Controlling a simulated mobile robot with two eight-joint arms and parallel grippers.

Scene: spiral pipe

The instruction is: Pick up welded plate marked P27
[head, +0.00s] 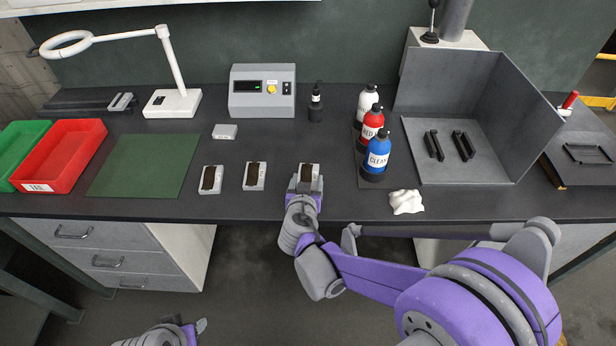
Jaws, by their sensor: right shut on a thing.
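Three small grey plates, each with a dark brown strip, lie in a row near the front edge of the dark bench: a left plate (210,180), a middle plate (255,176) and a right plate (309,171). Their markings are too small to read, so I cannot tell which is P27. My right gripper (305,184) is shut on the front end of the right plate and hides that end. Whether the plate touches the bench is unclear. Part of my left arm shows at the bottom edge, with its gripper (200,326) low in front of the bench, its jaws unclear.
A small grey block (225,131) lies behind the plates. A green mat (145,165) and red bin (62,155) are left. Blue bottle (377,158), red bottle (372,125) and crumpled white cloth (406,201) stand or lie right, before a grey welding booth (475,120).

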